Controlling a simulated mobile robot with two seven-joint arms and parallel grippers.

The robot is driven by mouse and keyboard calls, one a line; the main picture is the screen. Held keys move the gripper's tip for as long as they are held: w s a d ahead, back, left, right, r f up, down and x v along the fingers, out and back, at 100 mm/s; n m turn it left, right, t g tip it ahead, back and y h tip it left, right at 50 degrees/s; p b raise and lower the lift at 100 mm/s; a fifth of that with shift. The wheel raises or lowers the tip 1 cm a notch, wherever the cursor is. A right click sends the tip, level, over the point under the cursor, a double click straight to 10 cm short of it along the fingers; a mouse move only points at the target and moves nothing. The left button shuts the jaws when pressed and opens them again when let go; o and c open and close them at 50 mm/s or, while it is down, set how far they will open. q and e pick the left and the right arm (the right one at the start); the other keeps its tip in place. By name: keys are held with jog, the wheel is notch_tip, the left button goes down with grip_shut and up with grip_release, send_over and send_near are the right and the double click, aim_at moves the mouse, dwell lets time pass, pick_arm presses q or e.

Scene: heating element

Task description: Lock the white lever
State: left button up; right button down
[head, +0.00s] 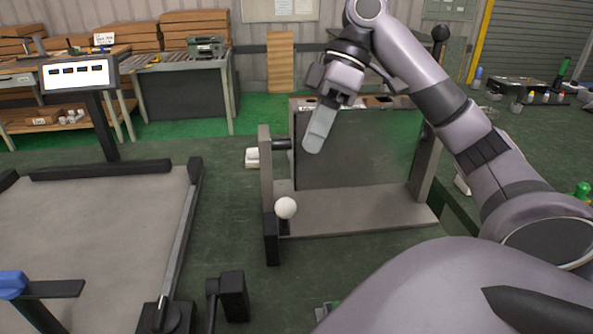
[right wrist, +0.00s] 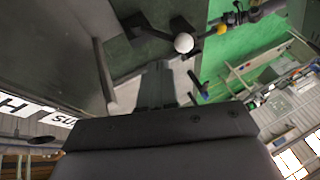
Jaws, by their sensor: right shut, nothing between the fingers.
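The white lever shows as a round white knob (head: 285,208) on a short dark arm, at the lower left corner of the grey fixture in the head view. The knob also shows in the right wrist view (right wrist: 183,42), beyond my fingertips. My right gripper (head: 318,135) is shut and empty. It points down in front of the upper left part of the fixture's panel, above the knob in the picture and apart from it. Its closed fingers also show in the right wrist view (right wrist: 158,85). My left gripper is not in view.
The fixture has a dark upright panel (head: 360,150) and a grey base plate (head: 370,210). A low platform (head: 95,230) with dark rails and a display (head: 77,73) stands at left. A blue-tipped part (head: 12,285) is at lower left. Green-grey floor lies between.

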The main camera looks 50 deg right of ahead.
aim_at(285, 216)
jog(key=b+x, duration=0.2)
jog(key=x, duration=0.7)
jog(key=shift+a+f, duration=0.15)
jog(key=shift+f, duration=0.2)
jog(key=shift+w, duration=0.1)
